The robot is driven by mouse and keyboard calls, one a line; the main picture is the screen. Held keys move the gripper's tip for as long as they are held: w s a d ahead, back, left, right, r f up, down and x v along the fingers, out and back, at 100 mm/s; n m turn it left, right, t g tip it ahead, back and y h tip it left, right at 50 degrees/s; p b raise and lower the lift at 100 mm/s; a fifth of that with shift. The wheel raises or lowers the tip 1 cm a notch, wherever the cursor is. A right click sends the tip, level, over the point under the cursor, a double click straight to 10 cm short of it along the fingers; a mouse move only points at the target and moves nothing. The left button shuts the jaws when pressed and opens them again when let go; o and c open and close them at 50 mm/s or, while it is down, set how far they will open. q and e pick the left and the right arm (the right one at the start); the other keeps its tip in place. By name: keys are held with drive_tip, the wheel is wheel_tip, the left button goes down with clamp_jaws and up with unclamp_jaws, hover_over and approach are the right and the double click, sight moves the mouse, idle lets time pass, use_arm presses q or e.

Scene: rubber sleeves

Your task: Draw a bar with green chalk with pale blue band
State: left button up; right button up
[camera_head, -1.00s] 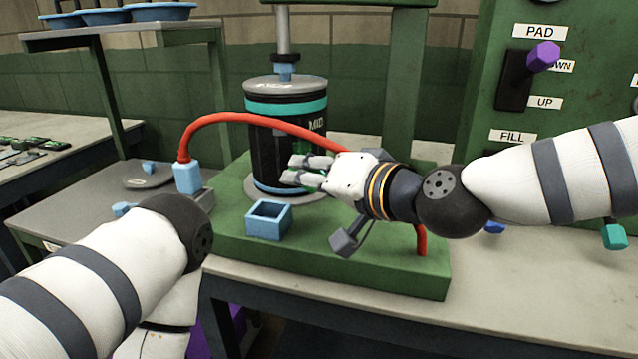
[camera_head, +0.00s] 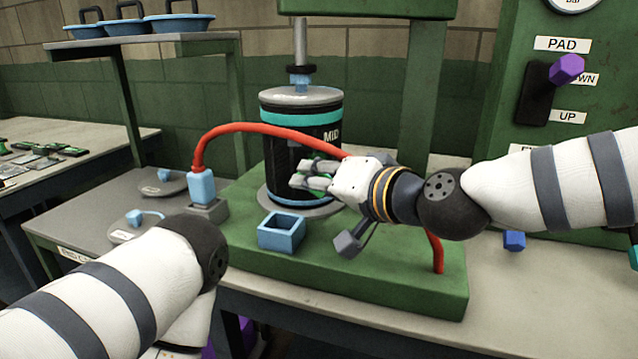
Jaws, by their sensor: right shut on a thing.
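My right gripper (camera_head: 314,178) is in front of the black drum (camera_head: 282,160), which has a teal band near its top, a pale blue band at its foot and the label MID. The fingers are shut on a small green thing, seemingly the green chalk, mostly hidden by the fingers. I cannot tell whether its tip touches the drum, and no pale blue band on it can be made out. No drawn mark shows on the visible part of the drum. My left arm reaches in at the lower left, but its gripper is out of sight.
An open blue square holder (camera_head: 281,232) stands on the green base (camera_head: 400,285) below my right gripper. A red hose (camera_head: 240,127) arches from a pale blue block (camera_head: 202,187) and passes behind the hand. A panel with a purple-knobbed lever (camera_head: 567,69) stands at the right.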

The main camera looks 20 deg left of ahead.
use_arm(q)
drive_tip(key=shift+s+f, duration=0.3)
drive_tip(key=shift+s, duration=0.05)
use_arm(e)
drive_tip(key=shift+w+a, duration=0.6)
drive_tip(key=shift+w, duration=0.15)
drive_tip(key=shift+d, duration=0.1)
drive_tip(key=w+d, duration=0.1)
drive_tip(key=w+d+b, duration=0.1)
drive_tip(key=shift+d+f, duration=0.15)
drive_tip(key=shift+d, duration=0.15)
drive_tip(key=shift+w+d, duration=0.15)
drive_tip(key=shift+d, duration=0.1)
drive_tip(key=shift+s+a+r+p, duration=0.25)
drive_tip(key=shift+s+a, duration=0.3)
drive_tip(key=shift+a, duration=0.2)
drive_tip(key=shift+s+a+r+p, duration=0.15)
drive_tip(key=shift+s+a+p, duration=0.1)
drive_tip(key=shift+s+a, duration=0.4)
drive_tip(key=shift+a+f, duration=0.1)
drive_tip(key=shift+a, duration=0.15)
use_arm(q)
drive_tip(key=shift+w+r, duration=0.3)
drive_tip(key=shift+w, duration=0.05)
use_arm(e)
drive_tip(key=shift+f, duration=0.15)
